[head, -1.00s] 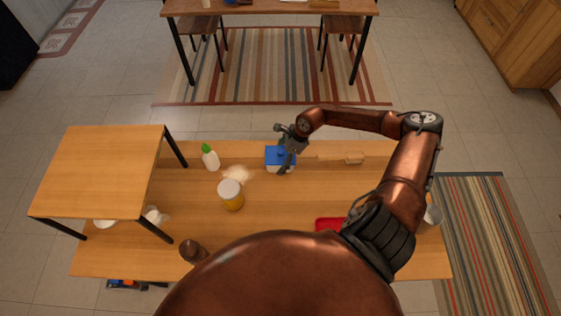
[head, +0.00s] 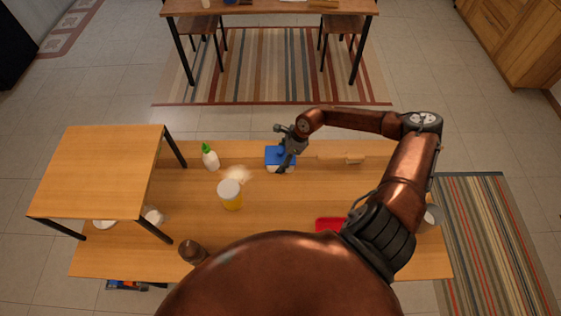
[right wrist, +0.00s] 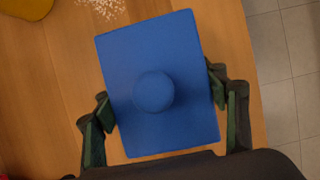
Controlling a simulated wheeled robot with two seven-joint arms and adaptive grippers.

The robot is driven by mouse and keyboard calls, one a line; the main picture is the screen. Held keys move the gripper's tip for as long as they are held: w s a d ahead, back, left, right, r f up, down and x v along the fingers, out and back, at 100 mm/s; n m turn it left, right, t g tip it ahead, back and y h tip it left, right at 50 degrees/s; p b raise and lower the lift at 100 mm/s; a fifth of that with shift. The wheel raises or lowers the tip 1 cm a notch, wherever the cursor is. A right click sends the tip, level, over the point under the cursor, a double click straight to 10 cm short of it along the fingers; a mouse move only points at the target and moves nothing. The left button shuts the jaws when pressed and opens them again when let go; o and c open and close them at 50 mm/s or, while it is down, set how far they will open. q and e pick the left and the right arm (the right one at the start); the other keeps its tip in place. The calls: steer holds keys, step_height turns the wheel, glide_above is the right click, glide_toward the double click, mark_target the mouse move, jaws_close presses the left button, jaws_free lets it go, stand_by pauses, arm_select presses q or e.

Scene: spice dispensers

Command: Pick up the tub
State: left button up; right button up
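The tub is white with a blue lid and stands near the far edge of the wooden table; the tub (head: 273,156) is partly covered by my right gripper (head: 287,160) in the head view. In the right wrist view the tub's square blue lid (right wrist: 150,60) with its round knob fills the middle. The fingers of my right gripper (right wrist: 162,103) lie along two opposite sides of the tub and appear to touch it. The tub looks upright and on the table. My left gripper is not in view.
A white bottle with a green cap (head: 210,157), spilled pale grains (head: 237,174) and a yellow jar with a white lid (head: 230,194) are left of the tub. A wooden block-like item (head: 340,158) lies to its right. A raised wooden shelf (head: 100,170) covers the table's left end.

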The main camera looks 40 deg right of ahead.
steer(key=c, duration=1)
steer(key=shift+c, duration=0.3)
steer(key=shift+w+r, duration=0.1)
steer(key=shift+r, duration=0.1)
